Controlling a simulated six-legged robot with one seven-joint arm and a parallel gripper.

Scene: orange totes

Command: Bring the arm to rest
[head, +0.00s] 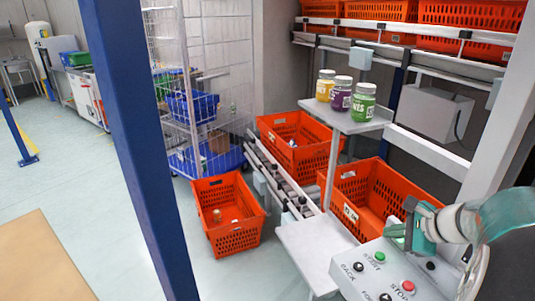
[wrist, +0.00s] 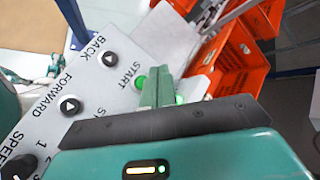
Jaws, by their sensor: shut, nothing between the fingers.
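My gripper (head: 408,230) is at the right of the head view, above a grey control panel (head: 352,289). Its teal fingers are together and empty, and they also show in the wrist view (wrist: 158,78). The panel has a green START button (head: 380,257), a red STOP button (head: 408,286) and a BACK button (head: 358,266). In the wrist view the fingers overlap the START area, with green (wrist: 140,82) showing beside them. I cannot tell whether they touch the panel. The wrist view also shows a FORWARD button (wrist: 69,106).
Orange totes stand on the floor (head: 228,213), by the roller conveyor (head: 297,144) and behind the panel (head: 378,194). Yellow, purple and green jars (head: 363,102) stand on a shelf (head: 345,122). A blue post (head: 140,150) rises at the left. Open floor lies beyond it.

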